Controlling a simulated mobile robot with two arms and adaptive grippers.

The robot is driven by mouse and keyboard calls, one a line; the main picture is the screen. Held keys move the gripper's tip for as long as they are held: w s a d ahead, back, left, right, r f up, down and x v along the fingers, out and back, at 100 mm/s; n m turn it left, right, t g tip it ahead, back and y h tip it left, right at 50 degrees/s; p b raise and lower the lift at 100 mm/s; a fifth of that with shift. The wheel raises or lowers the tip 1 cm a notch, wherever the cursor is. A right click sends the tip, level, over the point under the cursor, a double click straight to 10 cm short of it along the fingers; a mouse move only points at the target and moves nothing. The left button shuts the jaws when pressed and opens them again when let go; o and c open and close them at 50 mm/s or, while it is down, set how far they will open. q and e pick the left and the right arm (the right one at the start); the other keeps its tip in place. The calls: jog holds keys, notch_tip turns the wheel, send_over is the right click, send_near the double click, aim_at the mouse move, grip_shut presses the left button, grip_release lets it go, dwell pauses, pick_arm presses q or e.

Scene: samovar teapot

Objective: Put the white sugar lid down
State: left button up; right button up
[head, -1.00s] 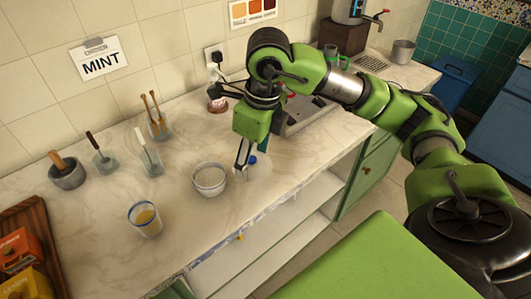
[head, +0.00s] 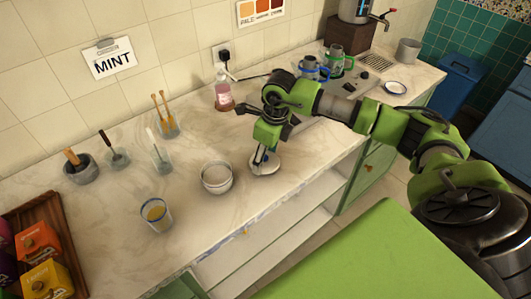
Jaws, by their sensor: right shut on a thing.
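My right gripper (head: 263,156) points down over the counter and is shut on the white sugar lid (head: 268,167). The lid is a pale round disc, at or just above the counter top; I cannot tell whether it touches. The gripper covers part of it. The white sugar bowl (head: 217,180) stands open just to the left of the lid, apart from it. My left gripper is not in view.
A glass with yellow contents (head: 156,215) stands front left. Glass holders with utensils (head: 163,160) and a mortar (head: 80,170) stand at the back left. A pink bottle (head: 223,97) is behind my arm. The counter's front edge (head: 262,209) is close to the lid.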

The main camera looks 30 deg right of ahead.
aim_at(271, 164)
jog(key=shift+f+b, duration=0.25)
jog(key=shift+b, duration=0.05)
jog(key=o, duration=1)
jog(key=shift+r, duration=0.1)
jog(key=shift+r, duration=0.1)
jog(key=shift+r+p, duration=0.2)
jog(key=shift+p, duration=0.15)
jog(key=shift+r+b, duration=0.35)
jog(key=r, duration=0.3)
jog(key=s+r+b, duration=0.1)
jog(key=r, duration=0.3)
jog(key=r+b, duration=0.1)
jog(key=r, duration=0.3)
jog(key=shift+s+d, duration=0.3)
jog(key=shift+d, duration=0.05)
jog(key=shift+s+f, duration=0.1)
jog(key=shift+f, duration=0.05)
